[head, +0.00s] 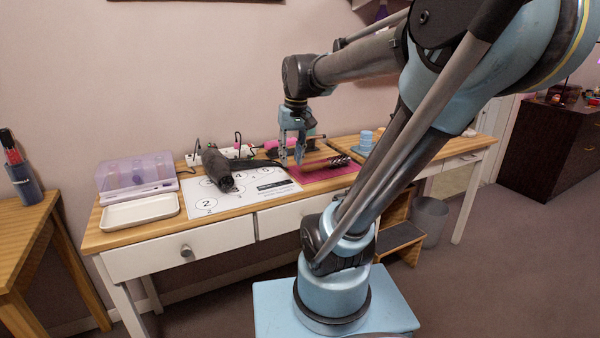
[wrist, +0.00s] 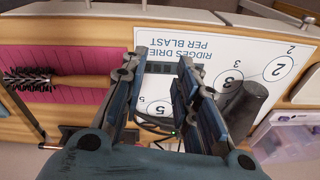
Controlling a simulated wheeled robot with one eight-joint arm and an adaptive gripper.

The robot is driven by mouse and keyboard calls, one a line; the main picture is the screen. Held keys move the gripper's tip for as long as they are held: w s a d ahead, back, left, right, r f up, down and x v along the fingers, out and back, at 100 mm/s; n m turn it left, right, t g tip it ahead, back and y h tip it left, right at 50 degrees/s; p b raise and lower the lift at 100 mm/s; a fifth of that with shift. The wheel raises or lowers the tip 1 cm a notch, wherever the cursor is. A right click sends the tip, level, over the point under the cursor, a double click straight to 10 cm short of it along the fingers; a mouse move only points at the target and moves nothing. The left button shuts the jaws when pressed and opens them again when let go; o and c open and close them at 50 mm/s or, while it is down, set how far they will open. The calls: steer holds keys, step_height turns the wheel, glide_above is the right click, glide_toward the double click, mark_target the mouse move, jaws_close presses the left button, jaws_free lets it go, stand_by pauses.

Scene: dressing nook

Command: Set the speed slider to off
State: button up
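A dark grey hair dryer (head: 216,166) lies on a white printed sheet (head: 205,204) on the dressing table, its handle toward my gripper. Part of its body shows at the right in the wrist view (wrist: 246,106). I cannot make out a speed slider in either view. My gripper (head: 291,160) is over the table, right of the dryer, pointing down. The fingers hide part of the sheet and the dryer's handle.
A round brush (wrist: 70,82) with a wooden handle lies on a magenta mat (wrist: 60,55). A power strip (head: 238,152) with cords stands behind the dryer.

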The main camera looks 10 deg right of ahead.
steer(key=s+d+f, duration=0.2)
steer(key=s+f, duration=0.2)
steer(key=shift+s+f, duration=0.2)
steer(key=shift+f, duration=0.05)
step_height(320, 180, up, 16)
steer(key=r+n+g, duration=0.1)
steer(key=n+g, duration=0.1)
glide_above(236, 157)
steer(key=w+d, duration=0.2)
steer(key=d, duration=0.1)
steer(key=shift+y, duration=0.4)
steer(key=a+f, duration=0.1)
steer(key=f, duration=1)
steer(key=s+a+f, duration=0.1)
steer(key=f, duration=0.5)
steer(key=shift+s+a+f, duration=0.1)
steer(key=shift+a+f, duration=0.25)
steer(key=shift+c, duration=0.5)
jaws_close()
